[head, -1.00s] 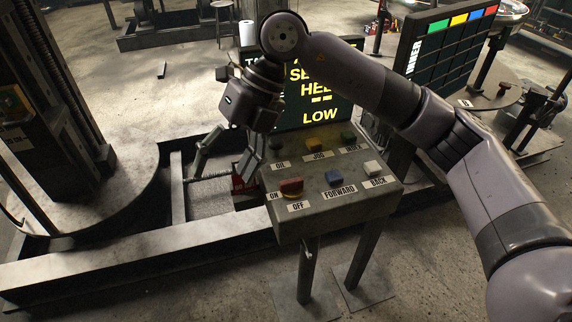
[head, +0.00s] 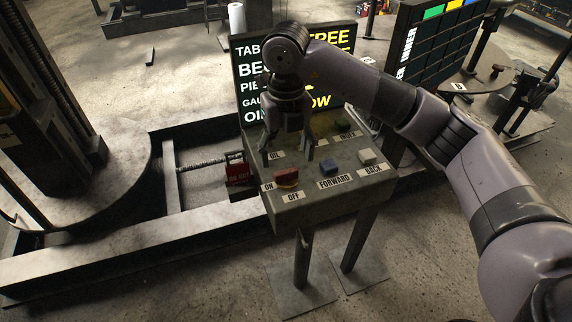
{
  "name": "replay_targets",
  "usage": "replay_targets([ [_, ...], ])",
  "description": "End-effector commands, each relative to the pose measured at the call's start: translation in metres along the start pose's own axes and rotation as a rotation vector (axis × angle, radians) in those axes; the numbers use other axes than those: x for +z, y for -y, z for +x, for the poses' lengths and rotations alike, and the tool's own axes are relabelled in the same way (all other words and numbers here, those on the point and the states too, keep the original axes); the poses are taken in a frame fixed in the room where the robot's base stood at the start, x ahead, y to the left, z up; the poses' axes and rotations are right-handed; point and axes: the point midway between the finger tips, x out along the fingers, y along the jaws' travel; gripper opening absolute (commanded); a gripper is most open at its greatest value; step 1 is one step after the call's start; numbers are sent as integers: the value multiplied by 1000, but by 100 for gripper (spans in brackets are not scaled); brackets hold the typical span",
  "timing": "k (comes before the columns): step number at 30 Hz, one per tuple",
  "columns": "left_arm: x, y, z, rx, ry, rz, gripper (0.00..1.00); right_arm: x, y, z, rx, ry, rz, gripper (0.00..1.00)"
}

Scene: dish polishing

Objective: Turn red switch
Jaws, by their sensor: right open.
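The red switch (head: 287,177) sits at the front left of the control box (head: 318,207), between the labels ON and OFF. My right gripper (head: 288,157) points down over the box, just behind the red switch. Its two fingers are spread apart with nothing between them. One finger is near the OIL label, the other is to the right, behind the blue button. I cannot tell whether a fingertip touches the panel. My left gripper is not in view.
A blue FORWARD button (head: 328,167) and a white BACK button (head: 367,157) sit right of the switch. A green button (head: 343,125) is at the back. A lit text screen (head: 254,75) stands behind the box. A round metal table (head: 95,190) is at left.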

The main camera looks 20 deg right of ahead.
Motion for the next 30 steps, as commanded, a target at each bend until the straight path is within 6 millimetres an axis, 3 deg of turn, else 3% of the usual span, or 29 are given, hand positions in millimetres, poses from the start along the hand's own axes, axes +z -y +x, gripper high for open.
replay_targets([
  [3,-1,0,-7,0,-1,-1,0,-1,0,22,-1,-4,-1,67],
  [10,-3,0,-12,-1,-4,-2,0,0,0,48,0,-2,0,67],
  [21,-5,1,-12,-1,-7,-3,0,0,0,53,1,1,-1,66],
  [30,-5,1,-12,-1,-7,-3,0,0,0,53,1,0,-1,46],
])
